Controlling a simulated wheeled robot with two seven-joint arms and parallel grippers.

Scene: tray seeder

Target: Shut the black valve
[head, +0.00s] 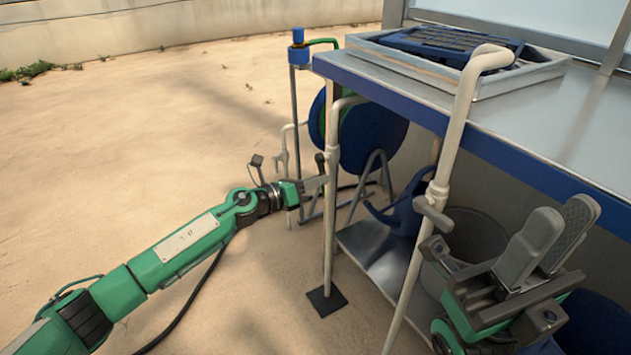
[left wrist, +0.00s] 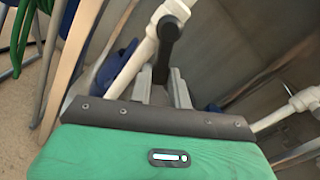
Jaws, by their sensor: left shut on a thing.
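The black valve (head: 320,158) sits on a thin white standpipe (head: 329,225) just left of the bench. In the left wrist view its black lever (left wrist: 168,38) crosses the white pipe and runs down between my finger pads. My left gripper (head: 316,184) is at the valve, and in the left wrist view (left wrist: 166,90) its fingers are shut on the lever. The lever's lower end is partly hidden by the gripper. My right gripper (head: 562,228) is at the right, its two grey fingers apart and empty, away from the black valve.
A nearer white pipe with a grey valve (head: 433,215) stands between my grippers. The metal bench (head: 520,130) carries a framed tray (head: 440,72). A blue hose reel (head: 372,130) stands behind the standpipe. The sandy floor at left is open.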

